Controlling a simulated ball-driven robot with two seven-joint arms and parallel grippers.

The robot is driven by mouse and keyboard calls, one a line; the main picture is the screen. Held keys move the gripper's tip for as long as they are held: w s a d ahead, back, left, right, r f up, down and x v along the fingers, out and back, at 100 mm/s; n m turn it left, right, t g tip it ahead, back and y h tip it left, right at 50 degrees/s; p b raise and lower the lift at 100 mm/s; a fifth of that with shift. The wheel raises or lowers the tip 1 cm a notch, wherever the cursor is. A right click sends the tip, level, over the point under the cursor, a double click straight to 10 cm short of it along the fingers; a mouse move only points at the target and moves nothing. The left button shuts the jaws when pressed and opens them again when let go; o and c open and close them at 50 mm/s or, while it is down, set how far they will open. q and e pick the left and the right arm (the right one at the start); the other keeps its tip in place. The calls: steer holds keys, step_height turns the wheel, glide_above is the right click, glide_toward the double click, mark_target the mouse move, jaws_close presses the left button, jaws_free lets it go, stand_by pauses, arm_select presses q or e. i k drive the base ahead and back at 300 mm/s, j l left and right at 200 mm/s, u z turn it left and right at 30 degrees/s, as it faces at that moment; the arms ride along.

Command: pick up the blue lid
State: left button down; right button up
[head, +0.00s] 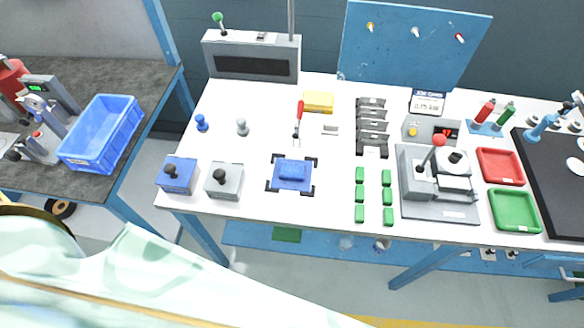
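A flat blue piece with a raised blue middle (292,173) lies on the white bench between black corner brackets, and it looks like the blue lid. A blue block with a black knob (177,174) stands at the bench's front left corner; I cannot tell for certain which of the two is called the lid. Neither of my grippers shows in the head view. Nothing touches either blue piece from above.
A grey block with a black knob (224,180) stands between them. A red-handled screwdriver (299,117) lies behind the bracketed piece. Several green blocks (360,194) and a grey press (440,185) are to the right. A blue crate (101,133) is on the left table.

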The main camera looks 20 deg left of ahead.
mark_target(287, 174)
steer(key=k+l+u, duration=0.15)
steer(key=l, duration=0.25)
steer(key=l+u, duration=0.1)
steer(key=l, duration=0.35)
steer(key=k+l+u, duration=0.15)
steer(key=l, duration=0.25)
steer(key=k+l+u, duration=0.1)
steer(key=l, duration=0.3)
steer(key=k+l+u, duration=0.15)
steer(key=k+l, duration=0.1)
steer(key=l, duration=0.1)
